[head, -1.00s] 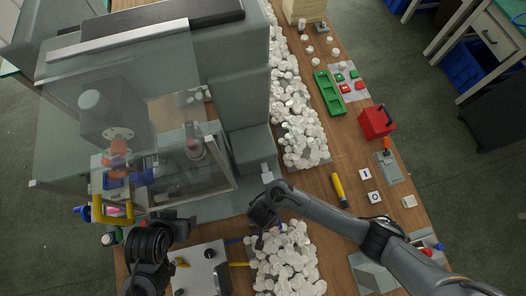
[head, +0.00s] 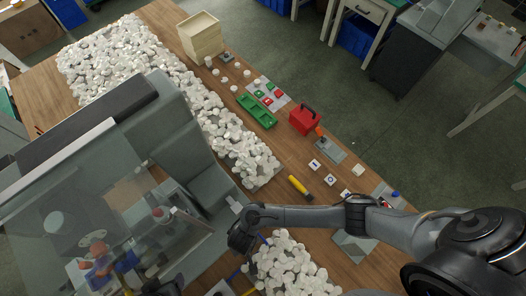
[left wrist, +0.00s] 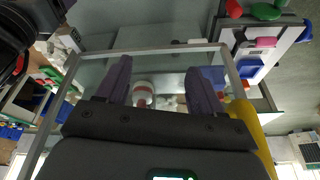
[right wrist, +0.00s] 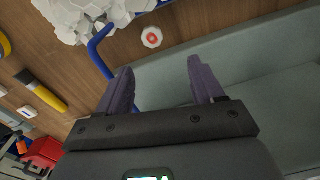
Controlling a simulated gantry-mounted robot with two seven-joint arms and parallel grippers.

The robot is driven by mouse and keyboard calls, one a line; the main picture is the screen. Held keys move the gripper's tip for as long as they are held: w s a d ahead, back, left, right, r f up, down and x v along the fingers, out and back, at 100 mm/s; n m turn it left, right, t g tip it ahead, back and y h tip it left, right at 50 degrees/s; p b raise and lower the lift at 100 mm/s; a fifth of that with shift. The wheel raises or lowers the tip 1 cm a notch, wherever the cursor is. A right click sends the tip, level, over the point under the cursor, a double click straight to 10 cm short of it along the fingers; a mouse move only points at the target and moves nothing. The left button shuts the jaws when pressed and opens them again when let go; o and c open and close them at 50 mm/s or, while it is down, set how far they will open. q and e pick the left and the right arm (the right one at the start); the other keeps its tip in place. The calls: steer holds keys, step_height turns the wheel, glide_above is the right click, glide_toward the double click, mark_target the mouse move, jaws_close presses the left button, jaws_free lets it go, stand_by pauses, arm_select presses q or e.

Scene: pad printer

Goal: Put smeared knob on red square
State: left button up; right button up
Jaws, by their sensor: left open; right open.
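A small white knob with a red smear on its top (right wrist: 152,37) lies on the wooden bench in the right wrist view, beyond and between my right fingertips and apart from them. My right gripper (right wrist: 160,72) is open and empty; in the head view it (head: 242,238) hangs beside the pad printer's front corner. My left gripper (left wrist: 161,68) is open and empty, facing the printer's clear guard (left wrist: 150,47). Behind that guard is a white and reddish round part (left wrist: 143,93). Red squares (head: 268,101) and green squares (head: 270,85) lie on a pale sheet at the bench's far side.
Heaps of white pieces (head: 240,150) run along the bench, with another heap (head: 290,268) near my right gripper. The pad printer (head: 120,140) fills the left.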

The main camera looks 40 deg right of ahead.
steer(key=w+d+r+n+t+y, duration=0.1)
steer(key=w+r+t+y, duration=0.2)
steer(key=r, duration=0.9)
arm_select(q)
steer(key=shift+a, duration=0.15)
steer(key=shift+s+f, duration=0.1)
steer(key=c, duration=0.3)
steer(key=shift+c, duration=0.2)
arm_select(e)
steer(key=s+d+r+h, duration=0.1)
steer(key=d+r, duration=0.3)
steer(key=d, duration=0.6)
steer(key=s+d+r+n+h, duration=0.1)
steer(key=d+r, duration=0.4)
steer(key=d, duration=0.5)
steer(key=shift+s+d+n+h, duration=0.15)
steer(key=shift+n+h, duration=0.15)
steer(key=shift+h, duration=0.3)
